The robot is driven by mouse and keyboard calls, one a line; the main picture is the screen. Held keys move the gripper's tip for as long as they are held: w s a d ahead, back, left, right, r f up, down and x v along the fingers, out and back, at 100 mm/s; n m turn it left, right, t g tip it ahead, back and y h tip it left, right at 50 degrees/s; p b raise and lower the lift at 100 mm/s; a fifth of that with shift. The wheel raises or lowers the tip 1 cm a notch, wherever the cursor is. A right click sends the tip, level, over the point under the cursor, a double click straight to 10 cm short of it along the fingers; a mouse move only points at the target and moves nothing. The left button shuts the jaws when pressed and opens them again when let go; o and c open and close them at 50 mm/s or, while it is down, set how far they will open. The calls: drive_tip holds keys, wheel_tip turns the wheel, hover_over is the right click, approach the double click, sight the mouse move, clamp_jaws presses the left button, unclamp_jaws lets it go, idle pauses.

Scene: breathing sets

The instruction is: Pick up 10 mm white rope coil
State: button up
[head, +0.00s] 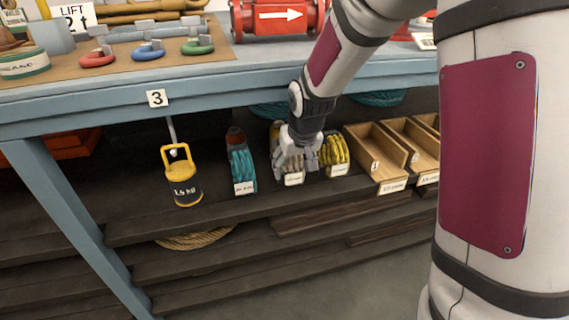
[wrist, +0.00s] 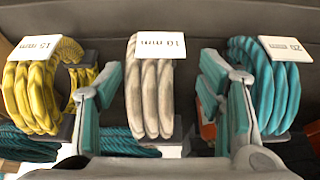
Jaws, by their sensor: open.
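The white rope coil (wrist: 150,90) with a "10 mm" label (wrist: 160,45) stands upright in the middle of the wrist view, on a dark shelf. My gripper (wrist: 164,95) is open, with one finger on each side of the white coil; I cannot tell whether either finger touches it. In the head view my gripper (head: 301,148) reaches down under the blue bench to the shelf and hides most of the white coil (head: 292,166). Only the coil's lower part and its label show there.
A yellow coil (wrist: 32,92) stands close on the left in the wrist view, and a teal coil (wrist: 283,85) close on the right. The blue bench edge (head: 215,86) overhangs the shelf. Wooden bins (head: 375,152) and a yellow-topped weight (head: 183,180) flank the coils.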

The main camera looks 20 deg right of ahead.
sight(291, 175)
drive_tip(key=b+x, duration=0.3)
drive_tip(key=x, duration=0.2)
drive_tip(key=shift+s+f, duration=0.15)
drive_tip(key=shift+f, duration=0.05)
drive_tip(key=shift+r, duration=0.1)
clamp_jaws()
